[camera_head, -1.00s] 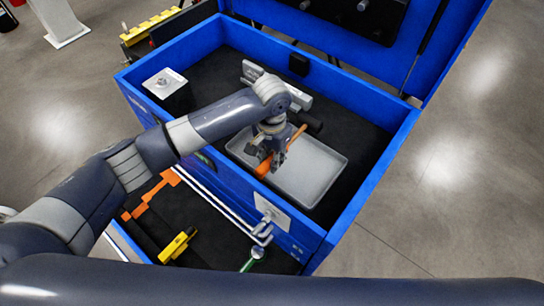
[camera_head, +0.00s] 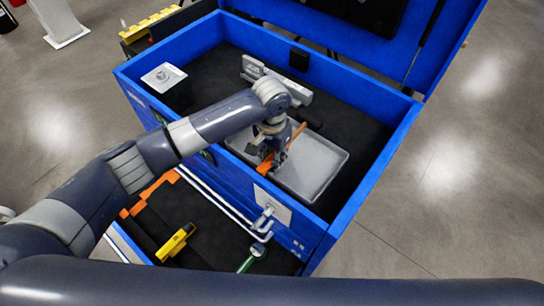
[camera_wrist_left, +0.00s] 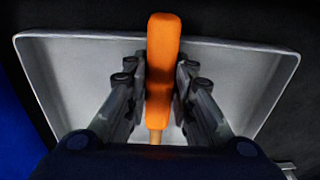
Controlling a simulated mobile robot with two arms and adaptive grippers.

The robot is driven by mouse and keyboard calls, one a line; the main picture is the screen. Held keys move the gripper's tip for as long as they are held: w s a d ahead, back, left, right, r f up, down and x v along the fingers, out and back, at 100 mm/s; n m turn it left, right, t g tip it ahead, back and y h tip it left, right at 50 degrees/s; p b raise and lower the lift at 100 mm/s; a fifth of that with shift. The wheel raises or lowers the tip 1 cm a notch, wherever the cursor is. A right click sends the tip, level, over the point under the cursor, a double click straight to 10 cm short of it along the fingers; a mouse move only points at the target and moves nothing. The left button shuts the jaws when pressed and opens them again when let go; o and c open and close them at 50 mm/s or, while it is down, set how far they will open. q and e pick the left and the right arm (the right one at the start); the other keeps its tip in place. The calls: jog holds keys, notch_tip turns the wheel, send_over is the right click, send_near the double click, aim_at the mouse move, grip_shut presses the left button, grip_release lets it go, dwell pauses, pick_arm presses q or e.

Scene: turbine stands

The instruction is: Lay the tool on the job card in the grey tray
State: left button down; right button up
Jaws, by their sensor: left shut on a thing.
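The grey tray (camera_head: 318,175) lies in the dark-lined top compartment of the blue chest. It also fills much of the left wrist view (camera_wrist_left: 75,75). My left gripper (camera_head: 273,158) is over the left part of the tray. It is shut on an orange tool (camera_wrist_left: 162,60), which stands between both fingers in the left wrist view. In the head view the tool's orange part (camera_head: 297,134) slants beside the fingers. I cannot tell whether the tool touches the tray floor. I make out no job card. My right gripper is not in view.
The blue chest's walls (camera_head: 375,165) surround the tray, and its raised lid (camera_head: 430,60) stands behind. An open drawer in front holds a yellow tool (camera_head: 175,243) and a green-handled round tool (camera_head: 257,251). A white plate with a knob (camera_head: 163,77) sits at the back left.

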pick_arm(q)
jog(key=shift+s+a+f, duration=0.15)
jog(key=shift+s+f, duration=0.2)
jog(key=shift+f, duration=0.3)
jog(key=shift+s+a+f, duration=0.1)
jog(key=shift+s+f, duration=0.2)
jog(key=shift+f, duration=0.3)
jog(key=c, duration=1.7)
grip_release()
jog(key=o, duration=0.4)
jog(key=shift+w+d+f, duration=0.1)
jog(key=shift+w+f, duration=0.05)
jog(key=shift+w, duration=0.1)
jog(key=shift+w+f, duration=0.1)
jog(key=shift+w, duration=0.15)
jog(key=shift+w+d, duration=0.1)
jog(key=shift+o, duration=0.7)
jog(key=shift+r, duration=0.2)
